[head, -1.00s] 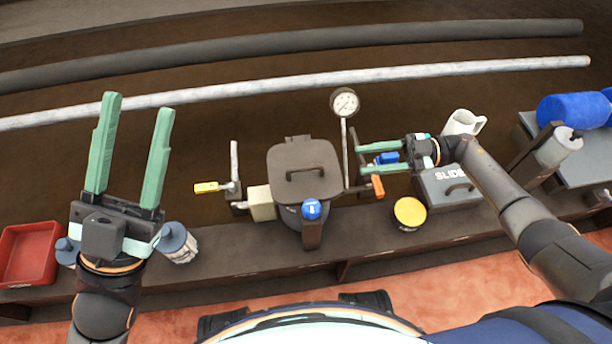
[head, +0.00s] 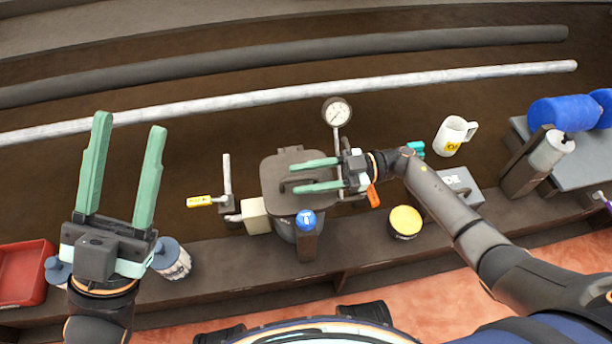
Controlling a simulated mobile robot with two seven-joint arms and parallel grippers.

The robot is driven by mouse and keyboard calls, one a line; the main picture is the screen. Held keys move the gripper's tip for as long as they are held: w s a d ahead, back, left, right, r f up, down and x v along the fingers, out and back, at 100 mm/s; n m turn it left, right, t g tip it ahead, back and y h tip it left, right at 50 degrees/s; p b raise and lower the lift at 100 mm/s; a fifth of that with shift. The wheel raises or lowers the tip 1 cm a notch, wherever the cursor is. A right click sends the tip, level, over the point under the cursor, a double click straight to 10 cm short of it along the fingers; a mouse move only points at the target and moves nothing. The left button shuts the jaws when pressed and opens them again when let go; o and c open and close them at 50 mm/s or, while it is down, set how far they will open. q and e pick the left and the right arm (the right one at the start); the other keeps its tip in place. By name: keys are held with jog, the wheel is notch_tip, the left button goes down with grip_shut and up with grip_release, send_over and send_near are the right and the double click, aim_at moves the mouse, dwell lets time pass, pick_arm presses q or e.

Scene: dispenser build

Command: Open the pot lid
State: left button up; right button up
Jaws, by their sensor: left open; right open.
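The pot (head: 284,231) stands on the bench in the middle of the head view, with its dark square lid (head: 284,203) on it and closed. The lid's handle lies partly behind my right gripper's fingers. My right gripper (head: 292,179) is open, with its two green fingers pointing left over the lid, around or just above the handle; I cannot tell whether they touch it. My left gripper (head: 128,128) is open and empty, raised at the left, well away from the pot.
A gauge (head: 337,111) stands behind the pot. A yellow-handled valve (head: 199,201) and an orange handle (head: 373,195) flank it. A blue knob (head: 306,219) is in front.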

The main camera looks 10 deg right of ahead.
grip_shut()
dwell(0.3)
jog(key=shift+w, duration=0.1)
dwell(1.0)
